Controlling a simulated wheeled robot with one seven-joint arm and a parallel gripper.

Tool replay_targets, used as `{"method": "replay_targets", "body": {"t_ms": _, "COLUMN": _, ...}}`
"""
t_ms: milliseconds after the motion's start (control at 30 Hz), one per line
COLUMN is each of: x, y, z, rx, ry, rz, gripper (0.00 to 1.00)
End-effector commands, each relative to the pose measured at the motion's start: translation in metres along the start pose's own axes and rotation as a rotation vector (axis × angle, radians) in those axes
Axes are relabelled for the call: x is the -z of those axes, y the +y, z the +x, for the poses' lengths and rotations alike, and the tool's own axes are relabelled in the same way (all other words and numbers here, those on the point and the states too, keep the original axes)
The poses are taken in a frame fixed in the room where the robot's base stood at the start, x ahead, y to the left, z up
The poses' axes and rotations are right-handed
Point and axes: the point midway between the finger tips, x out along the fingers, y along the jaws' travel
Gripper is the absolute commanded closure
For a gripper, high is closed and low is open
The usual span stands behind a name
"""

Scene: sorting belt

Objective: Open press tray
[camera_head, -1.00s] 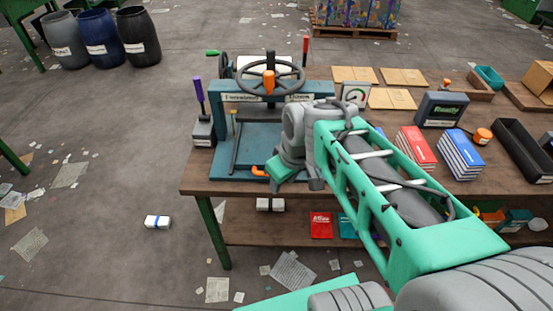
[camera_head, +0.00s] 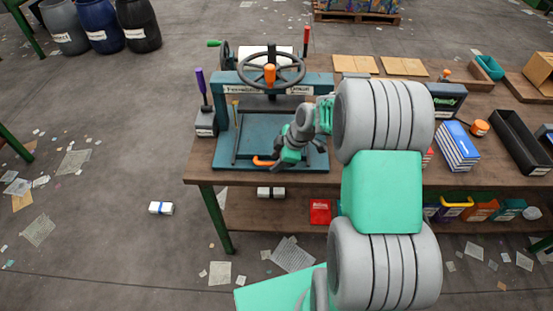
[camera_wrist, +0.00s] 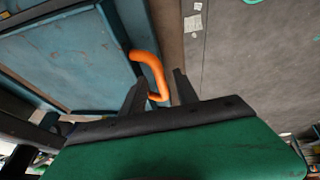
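The blue press (camera_head: 228,87) stands at the left end of the workbench, with a handwheel (camera_head: 270,71) on top. Its flat blue tray (camera_head: 262,130) lies low between the posts and also shows in the wrist view (camera_wrist: 60,60). An orange handle (camera_head: 262,161) sticks out at the tray's front edge. In the wrist view the handle (camera_wrist: 150,68) curves down between the two dark fingers. My gripper (camera_wrist: 158,88) is open, with a finger on each side of the handle and gaps visible. In the head view my gripper (camera_head: 282,157) is at the handle's right end.
A grey box with a purple lever (camera_head: 203,90) stands left of the press. My arm covers the bench's middle. Blue books (camera_head: 459,147), a black bin (camera_head: 520,145) and cardboard sheets (camera_head: 355,64) lie to the right and back. The floor before the bench is mostly open.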

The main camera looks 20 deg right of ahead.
Motion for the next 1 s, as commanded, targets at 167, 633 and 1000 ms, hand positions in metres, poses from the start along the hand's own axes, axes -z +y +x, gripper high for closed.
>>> {"method": "replay_targets", "body": {"t_ms": 167, "x": 0.0, "y": 0.0, "z": -0.0002, "rx": 0.0, "ry": 0.0, "rz": 0.0, "gripper": 0.67}}
{"method": "replay_targets", "body": {"t_ms": 633, "x": 0.0001, "y": 0.0, "z": -0.0006, "rx": 0.0, "ry": 0.0, "rz": 0.0, "gripper": 1.0}}
{"method": "replay_targets", "body": {"t_ms": 1000, "x": 0.0001, "y": 0.0, "z": -0.0007, "rx": 0.0, "ry": 0.0, "rz": 0.0, "gripper": 1.0}}
